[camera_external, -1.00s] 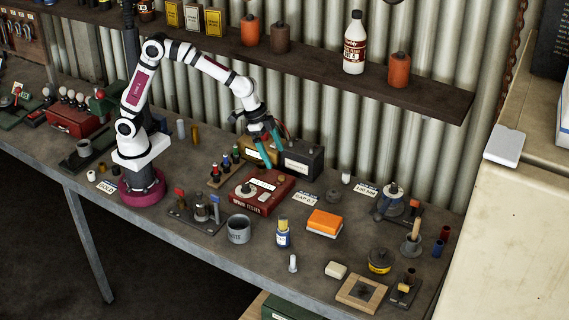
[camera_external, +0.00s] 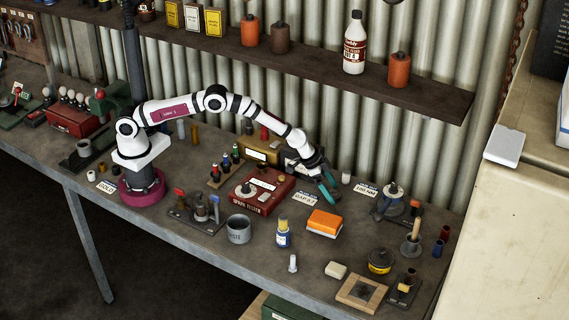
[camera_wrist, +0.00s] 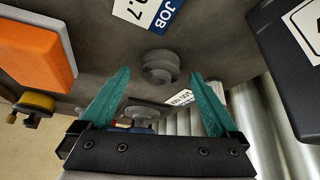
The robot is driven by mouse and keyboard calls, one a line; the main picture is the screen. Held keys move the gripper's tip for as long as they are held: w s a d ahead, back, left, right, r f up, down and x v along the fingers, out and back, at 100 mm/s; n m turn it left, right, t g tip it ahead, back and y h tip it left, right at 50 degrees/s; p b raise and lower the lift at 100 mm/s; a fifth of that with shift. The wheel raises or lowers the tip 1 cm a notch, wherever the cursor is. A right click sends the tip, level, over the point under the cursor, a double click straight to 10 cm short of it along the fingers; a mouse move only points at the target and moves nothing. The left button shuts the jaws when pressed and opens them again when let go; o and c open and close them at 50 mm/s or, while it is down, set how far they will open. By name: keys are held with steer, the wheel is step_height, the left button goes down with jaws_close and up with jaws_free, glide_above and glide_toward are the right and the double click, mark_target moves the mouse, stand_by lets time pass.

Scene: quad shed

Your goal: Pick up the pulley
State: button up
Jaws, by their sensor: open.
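The pulley (camera_wrist: 160,68) is a small dark grey grooved disc on the bench. In the wrist view it stands near the middle, beyond and between the two teal fingertips. My gripper (camera_wrist: 160,74) is open and empty, with its fingers spread to either side of the pulley in that picture. In the external view my gripper (camera_external: 330,196) is low over the bench at the pulley's spot, and the arm's fingers hide most or all of the pulley.
An orange and white box (camera_external: 324,222) stands close in front of the gripper. A red tester box (camera_external: 262,190) and a black box (camera_wrist: 290,62) are near it. A job card (camera_wrist: 150,12) lies beside the pulley. A corrugated wall (camera_external: 345,130) and shelf rise behind.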

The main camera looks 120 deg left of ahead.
steer(key=shift+w+f, duration=0.1)
steer(key=shift+f, duration=0.1)
jaws_close()
stand_by(0.3)
